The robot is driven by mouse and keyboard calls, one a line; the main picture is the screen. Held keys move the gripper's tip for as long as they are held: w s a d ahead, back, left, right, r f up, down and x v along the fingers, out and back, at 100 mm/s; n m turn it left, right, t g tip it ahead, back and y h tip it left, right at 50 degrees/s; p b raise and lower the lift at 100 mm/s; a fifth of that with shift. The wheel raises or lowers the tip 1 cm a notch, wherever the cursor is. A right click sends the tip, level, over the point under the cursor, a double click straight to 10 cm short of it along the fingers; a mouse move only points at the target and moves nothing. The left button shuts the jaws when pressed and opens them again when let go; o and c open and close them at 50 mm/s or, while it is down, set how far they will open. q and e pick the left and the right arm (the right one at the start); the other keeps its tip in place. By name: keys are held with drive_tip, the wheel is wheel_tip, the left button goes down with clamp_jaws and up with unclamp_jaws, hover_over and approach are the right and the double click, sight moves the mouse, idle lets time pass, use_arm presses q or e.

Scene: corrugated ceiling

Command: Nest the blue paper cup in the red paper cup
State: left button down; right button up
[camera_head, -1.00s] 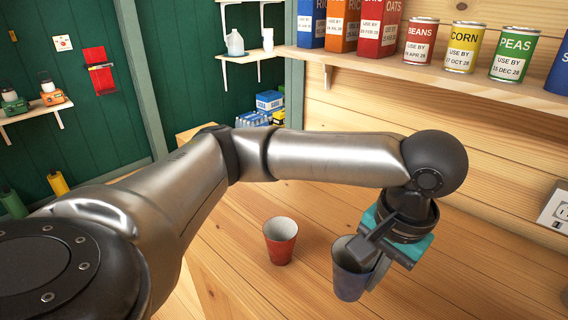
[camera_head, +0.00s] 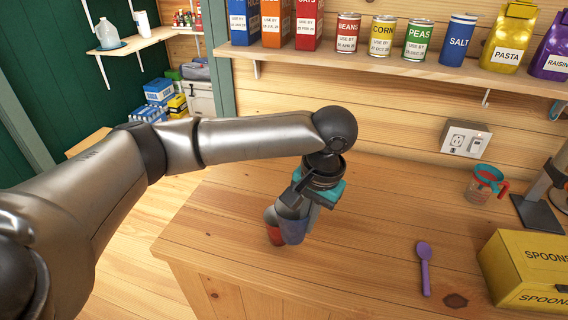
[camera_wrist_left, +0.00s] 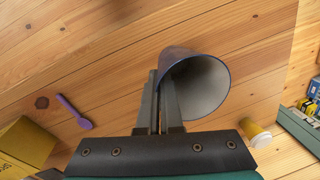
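My left gripper (camera_head: 295,203) is shut on the wall of the blue paper cup (camera_head: 293,231), near its rim. In the left wrist view the fingers (camera_wrist_left: 160,88) pinch one side of the blue cup (camera_wrist_left: 205,85), and its pale inside faces the camera. The red paper cup (camera_head: 273,236) stands on the wooden counter just left of the blue cup and is partly hidden by it in the head view. I cannot tell whether the two cups touch, or how high the blue one is held. The red cup does not show in the wrist view. My right gripper is not in view.
A shelf (camera_head: 400,67) of cans and packets runs along the wall behind.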

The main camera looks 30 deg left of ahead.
use_arm(q)
drive_tip(key=w+a+p, duration=0.1)
drive_tip(key=w+a+r+p, duration=0.1)
drive_tip(key=p, duration=0.1)
drive_tip(key=shift+w+r, duration=0.25)
drive_tip(key=shift+w, duration=0.05)
drive_tip(key=shift+m, duration=0.5)
drive_tip(key=shift+w+a+f+p, duration=0.35)
drive_tip(key=shift+w+a+f, duration=0.1)
drive_tip(key=shift+a, duration=0.35)
drive_tip(key=shift+w+a+f+p, duration=0.35)
drive_tip(key=shift+a+f, duration=0.15)
drive_tip(key=shift+a, duration=0.3)
drive_tip(key=shift+w+a+f+p, duration=0.35)
drive_tip(key=shift+a+f, duration=0.1)
drive_tip(key=shift+a, duration=0.35)
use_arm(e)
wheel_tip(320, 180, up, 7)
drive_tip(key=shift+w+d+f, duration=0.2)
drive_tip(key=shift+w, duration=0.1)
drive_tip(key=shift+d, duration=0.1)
use_arm(q)
drive_tip(key=shift+r, duration=0.1)
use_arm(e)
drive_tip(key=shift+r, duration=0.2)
use_arm(q)
drive_tip(key=shift+p, duration=0.65)
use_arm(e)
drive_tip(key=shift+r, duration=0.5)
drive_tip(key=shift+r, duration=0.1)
